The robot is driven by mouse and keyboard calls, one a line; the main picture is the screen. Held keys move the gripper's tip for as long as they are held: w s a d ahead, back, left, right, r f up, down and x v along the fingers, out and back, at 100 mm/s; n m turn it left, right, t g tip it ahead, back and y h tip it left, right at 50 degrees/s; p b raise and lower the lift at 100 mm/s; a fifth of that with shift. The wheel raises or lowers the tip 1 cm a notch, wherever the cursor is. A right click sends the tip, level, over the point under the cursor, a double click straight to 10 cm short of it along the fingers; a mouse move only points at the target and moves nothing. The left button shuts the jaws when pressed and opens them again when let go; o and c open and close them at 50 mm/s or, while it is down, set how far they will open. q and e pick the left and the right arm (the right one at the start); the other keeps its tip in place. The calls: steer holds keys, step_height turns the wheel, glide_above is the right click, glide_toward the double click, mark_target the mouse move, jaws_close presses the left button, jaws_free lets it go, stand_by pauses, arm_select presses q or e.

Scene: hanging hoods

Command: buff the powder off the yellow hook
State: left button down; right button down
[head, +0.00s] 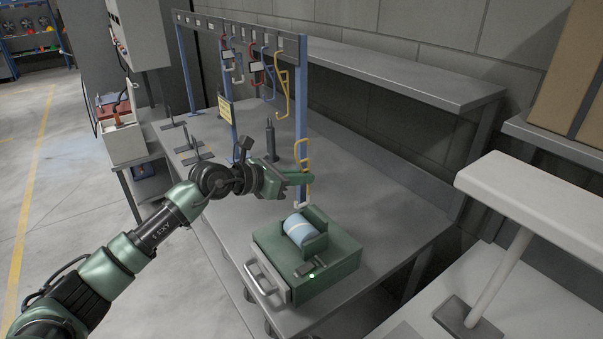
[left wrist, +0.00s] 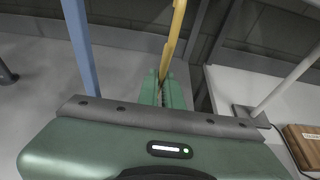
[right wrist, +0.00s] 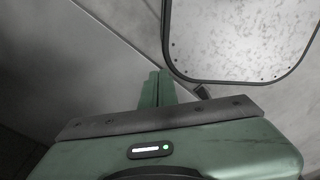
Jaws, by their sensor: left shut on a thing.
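My left gripper (head: 303,178) is shut on a yellow hook (head: 300,150) and holds it upright in the air, behind the green machine. The hook's bent top sticks up above the fingers. Its lower end below the fingers looks pale and whitish. In the left wrist view the yellow hook (left wrist: 176,32) runs between the green fingers. The green machine (head: 335,262) has a pale blue roller (head: 301,230) on top and a lit green light. My right gripper (right wrist: 156,88) shows only in its wrist view, fingers together and nothing visible between them.
A rack (head: 240,32) with blue posts bears several hanging hooks, including another yellow one (head: 281,95). A dark upright peg (head: 271,138) stands on the grey bench (head: 390,215). A white stand (head: 540,205) is at the right. Bench right of the machine is clear.

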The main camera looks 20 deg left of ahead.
mark_target(302, 205)
arm_select(q)
steer(key=shift+f+b, duration=0.4)
steer(key=shift+f, duration=0.3)
steer(key=shift+f+b, duration=0.6)
steer(key=shift+f, duration=0.25)
steer(key=shift+f+b, duration=0.7)
steer(key=shift+f, duration=0.3)
arm_select(e)
steer(key=f, duration=0.2)
steer(key=d+f, duration=0.1)
steer(key=shift+s+f, duration=0.2)
steer(key=shift+f, duration=0.15)
arm_select(q)
steer(key=shift+f, duration=0.1)
arm_select(e)
steer(key=shift+a, duration=0.25)
arm_select(q)
steer(key=shift+f, duration=0.2)
arm_select(e)
steer(key=shift+f, duration=0.2)
steer(key=shift+d, duration=0.2)
steer(key=shift+a, duration=0.15)
